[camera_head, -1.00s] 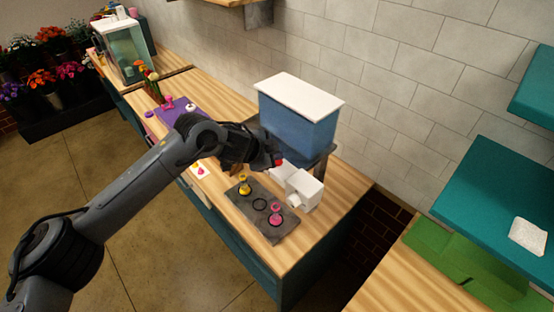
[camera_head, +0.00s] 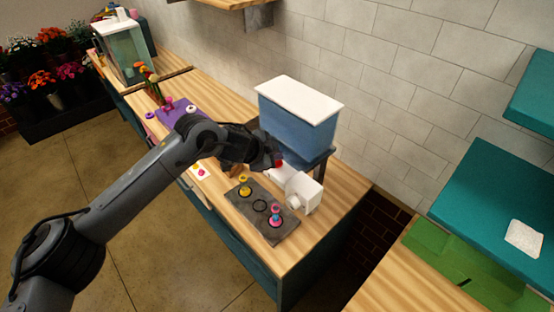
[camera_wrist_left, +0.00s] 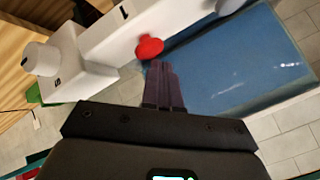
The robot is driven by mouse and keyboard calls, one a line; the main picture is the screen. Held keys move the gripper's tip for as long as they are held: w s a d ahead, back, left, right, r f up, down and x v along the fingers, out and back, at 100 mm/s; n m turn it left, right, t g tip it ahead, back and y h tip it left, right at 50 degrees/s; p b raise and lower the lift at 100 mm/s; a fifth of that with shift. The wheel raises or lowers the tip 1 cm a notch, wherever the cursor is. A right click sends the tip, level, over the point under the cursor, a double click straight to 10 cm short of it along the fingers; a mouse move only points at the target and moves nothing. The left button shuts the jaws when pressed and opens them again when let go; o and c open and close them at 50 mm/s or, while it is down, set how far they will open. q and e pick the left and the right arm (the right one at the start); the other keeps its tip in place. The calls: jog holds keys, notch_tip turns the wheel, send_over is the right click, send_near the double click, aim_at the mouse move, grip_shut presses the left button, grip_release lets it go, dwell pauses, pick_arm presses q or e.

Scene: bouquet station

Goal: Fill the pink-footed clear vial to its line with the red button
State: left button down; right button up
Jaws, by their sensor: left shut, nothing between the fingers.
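The pink-footed clear vial (camera_head: 276,219) stands upright in a ring on the dark tray (camera_head: 283,236), beside the white dispenser (camera_head: 304,191). Blue now shows inside it; its line is too small to make out. The red button (camera_head: 279,163) is on the dispenser's white body, and it also shows in the left wrist view (camera_wrist_left: 149,48). My left gripper (camera_wrist_left: 159,66) is shut and empty, its fingertips right at the button; I cannot tell whether they press it. In the head view my left gripper (camera_head: 270,161) is dark and partly blends with the arm. My right gripper is not in view.
A yellow vial (camera_head: 244,188) stands on the same tray, with an empty ring (camera_head: 259,206) between the two vials. The blue tank (camera_head: 297,119) with a white lid stands behind. A white knob (camera_wrist_left: 40,58) sticks out of the dispenser. The front counter corner is clear.

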pick_arm(q)
jog(key=shift+r, duration=0.3)
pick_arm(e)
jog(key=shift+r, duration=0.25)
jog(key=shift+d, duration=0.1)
pick_arm(q)
jog(key=shift+r, duration=0.2)
notch_tip(320, 180, up, 5)
jog(key=p, duration=0.4)
jog(key=shift+f+p, duration=0.15)
jog(key=shift+p, duration=0.15)
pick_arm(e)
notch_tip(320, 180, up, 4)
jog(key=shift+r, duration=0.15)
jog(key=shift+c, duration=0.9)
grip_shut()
